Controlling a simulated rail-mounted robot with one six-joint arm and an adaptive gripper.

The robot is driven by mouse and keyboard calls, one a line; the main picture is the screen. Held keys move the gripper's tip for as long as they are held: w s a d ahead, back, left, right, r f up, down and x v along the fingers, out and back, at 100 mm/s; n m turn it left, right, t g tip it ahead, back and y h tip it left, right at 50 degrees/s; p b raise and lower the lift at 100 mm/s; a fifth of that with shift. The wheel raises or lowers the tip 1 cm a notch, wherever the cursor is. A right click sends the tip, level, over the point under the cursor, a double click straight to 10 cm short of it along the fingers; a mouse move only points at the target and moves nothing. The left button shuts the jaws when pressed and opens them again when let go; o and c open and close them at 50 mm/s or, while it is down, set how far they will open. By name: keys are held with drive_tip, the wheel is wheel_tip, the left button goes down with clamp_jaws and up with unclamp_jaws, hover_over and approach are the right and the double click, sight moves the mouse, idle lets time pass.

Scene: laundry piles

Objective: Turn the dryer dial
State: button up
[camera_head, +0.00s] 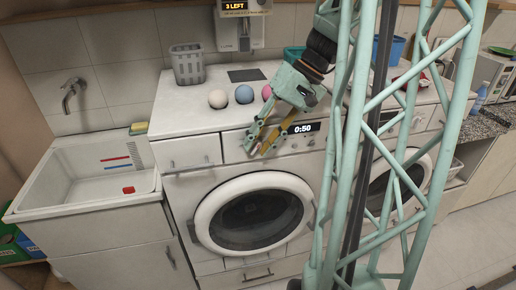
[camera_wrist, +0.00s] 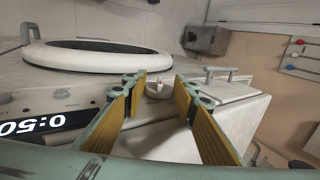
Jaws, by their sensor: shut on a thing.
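The machine with a round white door (camera_head: 254,215) stands at centre, with a lit display (camera_head: 305,127) reading 0:50 on its front panel. My gripper (camera_head: 259,146) is in front of that panel, left of the display. The dial is hidden behind my gripper in the head view. The display also shows upside down in the wrist view (camera_wrist: 32,124).
A pink ball (camera_head: 267,92), a blue ball (camera_head: 244,94) and a cream ball (camera_head: 217,99) lie on the worktop near a grey basket (camera_head: 187,64). A sink (camera_head: 88,172) stands at left. A second round-door machine (camera_head: 388,187) is at right, partly behind my column.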

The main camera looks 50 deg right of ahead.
drive_tip(key=shift+d+t+y+b, duration=0.1)
drive_tip(key=shift+t+y+b, duration=0.4)
drive_tip(key=shift+y+b, duration=0.2)
drive_tip(key=o, duration=0.8)
drive_tip(key=shift+o, duration=0.2)
drive_tip(key=v, duration=1.2)
idle(0.6)
